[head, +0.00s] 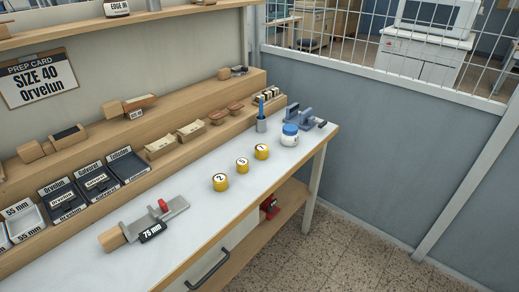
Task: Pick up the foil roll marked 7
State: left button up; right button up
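Three short gold foil rolls stand upright in a slanting row on the white bench top. The nearest roll (220,184) has a 2 on its white top. The middle roll (242,167) has a small mark that looks like a 5. The farthest roll (261,153) has a thin digit that could be a 7, but it is too small to read surely. The rolls stand apart from one another. Neither of my grippers is in view.
A metal tool labelled 75 mm (150,222) lies at the front left. Stepped wooden shelves (100,163) line the back. Clear bench surrounds the rolls.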

aim_at(262, 150)
jog(key=i+l+u, duration=0.15)
jog(key=l, duration=0.35)
jog(key=i+l+u, duration=0.2)
jog(key=l, duration=0.3)
jog(key=i+l+u, duration=0.15)
jog(key=l, duration=0.4)
jog(key=i+l+u, duration=0.2)
jog(key=l, duration=0.35)
jog(key=l+u, duration=0.15)
jog(key=l, duration=0.4)
jog(key=i, duration=0.05)
